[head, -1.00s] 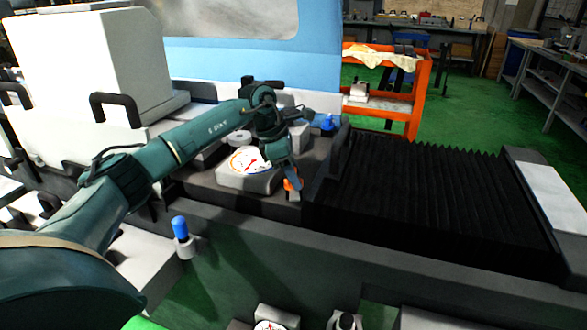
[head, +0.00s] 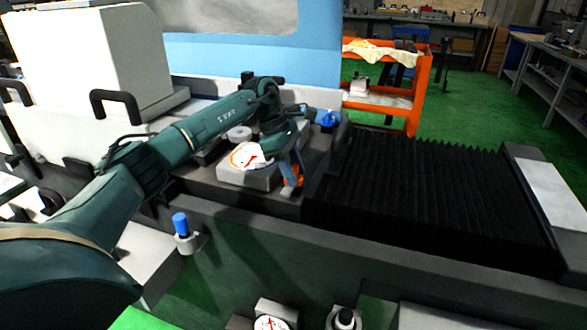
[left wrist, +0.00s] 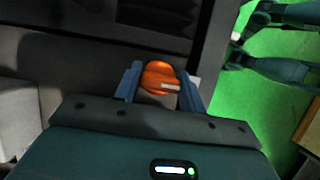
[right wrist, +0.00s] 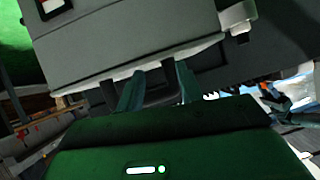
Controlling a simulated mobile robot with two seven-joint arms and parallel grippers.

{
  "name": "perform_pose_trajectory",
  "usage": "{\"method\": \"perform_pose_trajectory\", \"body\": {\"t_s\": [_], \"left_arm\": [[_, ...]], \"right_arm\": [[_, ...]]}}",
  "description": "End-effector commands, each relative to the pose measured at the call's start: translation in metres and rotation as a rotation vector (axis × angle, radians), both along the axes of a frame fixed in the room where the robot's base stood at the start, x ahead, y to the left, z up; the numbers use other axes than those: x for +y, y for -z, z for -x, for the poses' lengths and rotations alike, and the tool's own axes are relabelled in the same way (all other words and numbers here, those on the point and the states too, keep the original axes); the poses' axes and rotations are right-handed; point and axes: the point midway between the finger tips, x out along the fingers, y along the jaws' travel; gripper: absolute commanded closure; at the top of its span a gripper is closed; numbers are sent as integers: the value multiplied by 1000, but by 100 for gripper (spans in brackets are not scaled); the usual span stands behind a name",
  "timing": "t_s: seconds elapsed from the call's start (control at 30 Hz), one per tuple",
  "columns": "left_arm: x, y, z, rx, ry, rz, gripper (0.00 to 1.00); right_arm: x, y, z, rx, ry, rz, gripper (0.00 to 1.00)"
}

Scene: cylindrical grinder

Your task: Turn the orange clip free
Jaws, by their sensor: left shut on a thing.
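The orange clip (head: 298,172) sits at the front edge of the grey machine table, just right of the round dial gauge. In the left wrist view the clip (left wrist: 160,76) is a rounded orange knob with a pale mark, between the two blue fingers. My left gripper (head: 291,180) is shut on it; a finger covers part of the clip in the head view. My right gripper (right wrist: 158,88) shows only in the right wrist view. Its fingers stand apart, with a dark handle-like bar seen between or behind them; I cannot tell whether they touch it.
The dial gauge (head: 246,156) lies on a grey block left of my left gripper. A blue-topped knob (head: 327,119) stands behind it. Black bellows (head: 430,200) fill the right side. A blue-capped knob (head: 181,226) is at the front left. An orange cart (head: 419,92) stands behind.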

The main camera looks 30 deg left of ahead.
Motion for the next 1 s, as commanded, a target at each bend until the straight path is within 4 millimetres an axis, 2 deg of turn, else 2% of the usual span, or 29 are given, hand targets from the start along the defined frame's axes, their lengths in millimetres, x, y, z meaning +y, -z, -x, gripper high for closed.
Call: {"method": "perform_pose_trajectory", "body": {"t_s": [0.17,0.2,0.43,0.77,0.87,1.0], "left_arm": [[0,-3,-1,-6,2,1,83],[0,-3,-1,-6,2,1,58],[0,-1,0,-4,1,0,39],[2,-4,0,-3,0,-1,38],[6,-15,1,-4,-2,0,38],[16,-42,3,-7,0,1,38]], "right_arm": [[0,0,0,1,0,0,64],[0,0,0,1,0,0,64],[0,0,0,1,0,0,64],[-1,1,0,1,1,1,64],[-1,1,0,1,1,0,64],[-1,2,0,1,1,-2,64]]}}
